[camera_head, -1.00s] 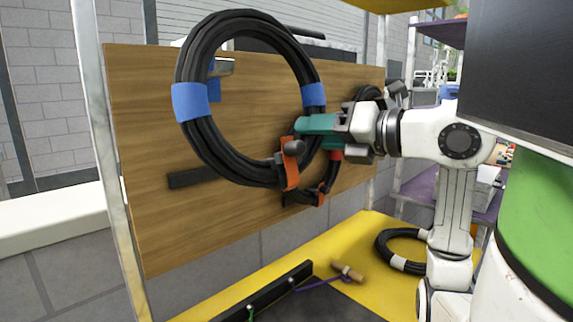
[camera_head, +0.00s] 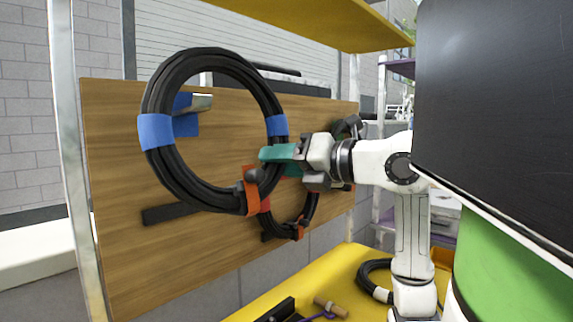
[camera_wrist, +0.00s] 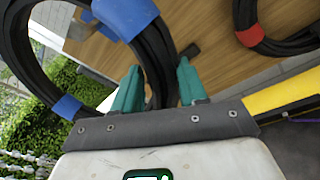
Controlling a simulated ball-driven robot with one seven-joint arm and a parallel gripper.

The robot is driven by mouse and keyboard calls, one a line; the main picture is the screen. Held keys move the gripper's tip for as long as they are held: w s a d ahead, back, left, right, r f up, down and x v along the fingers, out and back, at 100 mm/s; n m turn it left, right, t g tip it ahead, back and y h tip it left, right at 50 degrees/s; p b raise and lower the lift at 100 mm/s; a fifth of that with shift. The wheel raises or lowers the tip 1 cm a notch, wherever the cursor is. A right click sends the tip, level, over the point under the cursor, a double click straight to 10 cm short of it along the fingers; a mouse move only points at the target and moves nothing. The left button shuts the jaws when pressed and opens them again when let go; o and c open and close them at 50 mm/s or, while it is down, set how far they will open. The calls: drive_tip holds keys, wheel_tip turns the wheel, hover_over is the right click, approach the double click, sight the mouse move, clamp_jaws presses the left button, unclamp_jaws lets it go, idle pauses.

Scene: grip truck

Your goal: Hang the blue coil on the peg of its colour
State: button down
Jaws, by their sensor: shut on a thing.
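The blue coil (camera_head: 166,171) is a thick black cable ring with blue tape bands, held upright in front of a wooden board. My gripper (camera_head: 272,155) has teal fingers shut on its right side. In the wrist view the coil (camera_wrist: 152,55) passes between the fingers of my gripper (camera_wrist: 157,88). The blue peg (camera_head: 186,124), with a blue base and metallic tip, shows through the ring's upper-left opening. I cannot tell whether the ring is around the tip or in front of it. An orange strap (camera_head: 252,194) hangs at the ring's lower right.
The wooden board (camera_head: 115,200) carries a dark bar at lower left. Another black coil with red-orange bands (camera_head: 308,212) hangs behind, lower right. A yellow shelf (camera_head: 262,308) below holds another black coil (camera_head: 366,275) and a wooden-handled item (camera_head: 330,308).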

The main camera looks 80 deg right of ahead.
drive_tip(key=w+d+f+b, duration=0.4)
drive_tip(key=w+d+f, duration=0.1)
drive_tip(key=w, duration=0.5)
drive_tip(key=shift+d+b, duration=0.3)
drive_tip(key=shift+d, duration=0.35)
idle(1.9)
drive_tip(key=shift+w, duration=0.1)
idle(0.6)
drive_tip(key=c, duration=0.5)
unclamp_jaws()
drive_tip(key=v, duration=1)
drive_tip(key=shift+s+a, duration=0.15)
drive_tip(key=shift+s, duration=0.25)
